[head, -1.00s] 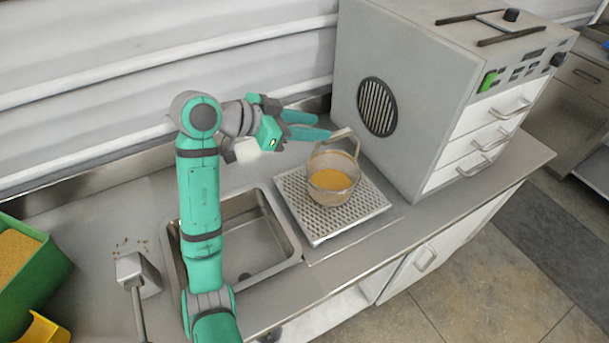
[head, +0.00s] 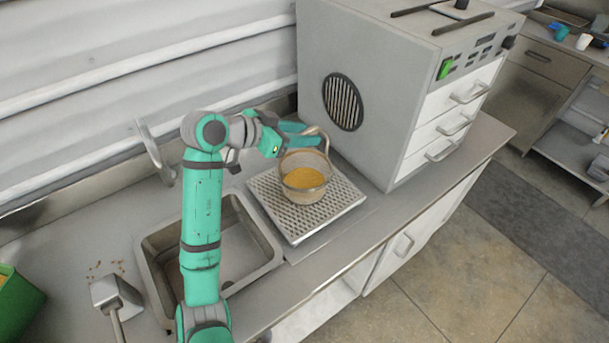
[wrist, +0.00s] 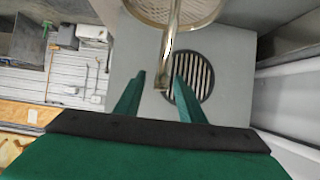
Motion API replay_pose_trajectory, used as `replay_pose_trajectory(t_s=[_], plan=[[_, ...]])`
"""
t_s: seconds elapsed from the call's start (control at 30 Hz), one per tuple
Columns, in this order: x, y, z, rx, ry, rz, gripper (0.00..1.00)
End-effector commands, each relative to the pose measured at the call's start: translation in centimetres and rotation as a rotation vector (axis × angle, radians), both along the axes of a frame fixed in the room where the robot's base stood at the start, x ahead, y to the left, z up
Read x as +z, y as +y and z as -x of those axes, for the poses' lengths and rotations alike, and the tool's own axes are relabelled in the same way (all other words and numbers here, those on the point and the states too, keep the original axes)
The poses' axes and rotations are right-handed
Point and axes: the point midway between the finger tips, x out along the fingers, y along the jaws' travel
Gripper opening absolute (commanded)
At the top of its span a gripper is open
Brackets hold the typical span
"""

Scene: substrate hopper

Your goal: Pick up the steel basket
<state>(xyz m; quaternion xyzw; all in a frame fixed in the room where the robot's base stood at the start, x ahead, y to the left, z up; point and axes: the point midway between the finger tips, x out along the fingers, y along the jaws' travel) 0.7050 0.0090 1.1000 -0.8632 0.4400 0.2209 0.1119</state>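The steel basket (head: 304,184) stands upright on a perforated drain plate (head: 336,207) in the head view, with orange-yellow material inside. Its loop handle (head: 325,142) rises above the rim at the back. My gripper (head: 309,136) is at the handle's left side, fingers pointing right. In the wrist view, the two green fingers (wrist: 158,80) are apart, and the handle (wrist: 169,48) shows in the gap between them. I see no finger closed on it. The basket's mesh (wrist: 200,8) shows at the top edge of the wrist view.
A large grey machine (head: 400,95) with a round vent and white drawers stands close behind and right of the basket. A sink (head: 262,262) lies left of the plate. A small scoop (head: 118,292) and a green bin (head: 20,308) are farther left.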

Motion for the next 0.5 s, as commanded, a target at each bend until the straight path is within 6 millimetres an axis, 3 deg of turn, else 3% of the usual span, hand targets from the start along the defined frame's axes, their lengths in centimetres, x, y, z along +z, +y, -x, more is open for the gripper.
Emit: replay_pose_trajectory(t_s=[0.3, 0.33, 0.47, 0.5], plan=[[-0.31, -0.50, -0.38, 0.000, -0.002, 0.000, 0.36], [-0.30, -0.50, -0.37, 0.000, -0.002, 0.000, 0.34], [-0.30, -0.50, -0.36, 0.000, -0.002, 0.000, 0.02], [-0.30, -0.51, -0.37, 0.000, -0.002, 0.000, 0.00]])
